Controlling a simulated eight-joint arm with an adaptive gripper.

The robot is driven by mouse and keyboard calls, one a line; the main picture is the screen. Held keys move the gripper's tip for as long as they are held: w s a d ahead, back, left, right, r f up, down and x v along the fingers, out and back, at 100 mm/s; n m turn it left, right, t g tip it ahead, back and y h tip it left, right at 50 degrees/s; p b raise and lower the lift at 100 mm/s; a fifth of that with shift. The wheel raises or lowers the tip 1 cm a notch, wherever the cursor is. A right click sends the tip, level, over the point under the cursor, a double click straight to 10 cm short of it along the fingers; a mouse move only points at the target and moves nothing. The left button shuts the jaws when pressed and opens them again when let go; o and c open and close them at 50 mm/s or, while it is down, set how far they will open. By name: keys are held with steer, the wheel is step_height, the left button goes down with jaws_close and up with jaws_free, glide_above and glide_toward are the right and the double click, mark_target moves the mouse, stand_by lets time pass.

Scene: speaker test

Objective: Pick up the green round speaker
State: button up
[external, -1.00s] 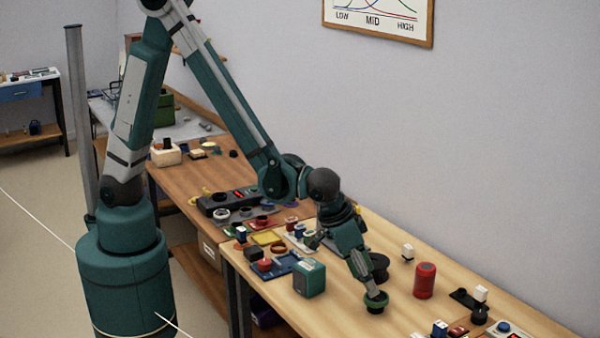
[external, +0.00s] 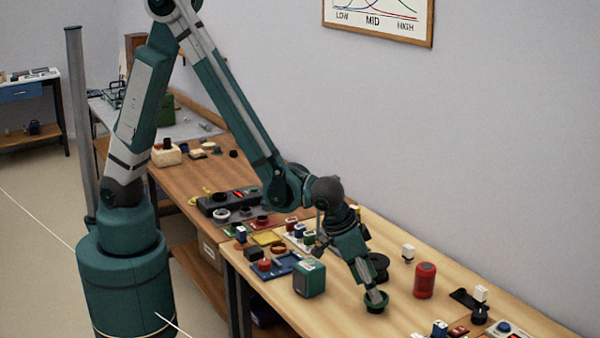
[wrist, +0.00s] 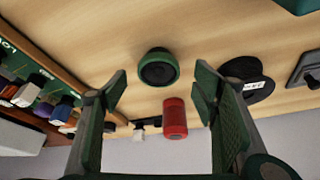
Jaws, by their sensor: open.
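The green round speaker (external: 376,307), a short green ring with a dark face, rests on the light wood bench. In the wrist view the speaker (wrist: 158,55) lies ahead, in line with the gap between my fingers. My gripper (external: 373,290) points down at the speaker, its tip overlapping the speaker in the external view. In the wrist view my gripper (wrist: 160,85) is open, its two green fingers well apart with nothing visibly held between them. I cannot tell whether the fingers touch the speaker.
A red cylinder (external: 424,281) stands right of the speaker, a black round object (external: 379,265) behind it, and a teal boxy speaker (external: 309,279) to its left. A small white-topped block (external: 408,252) stands farther back. Bare wood lies in front of the green speaker.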

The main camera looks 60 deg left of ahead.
steer(key=shift+b+x, duration=0.65)
steer(key=shift+x, duration=1.95)
steer(key=shift+d, duration=0.15)
steer(key=shift+c, duration=0.7)
steer(key=shift+r, duration=0.1)
steer(key=c, duration=1)
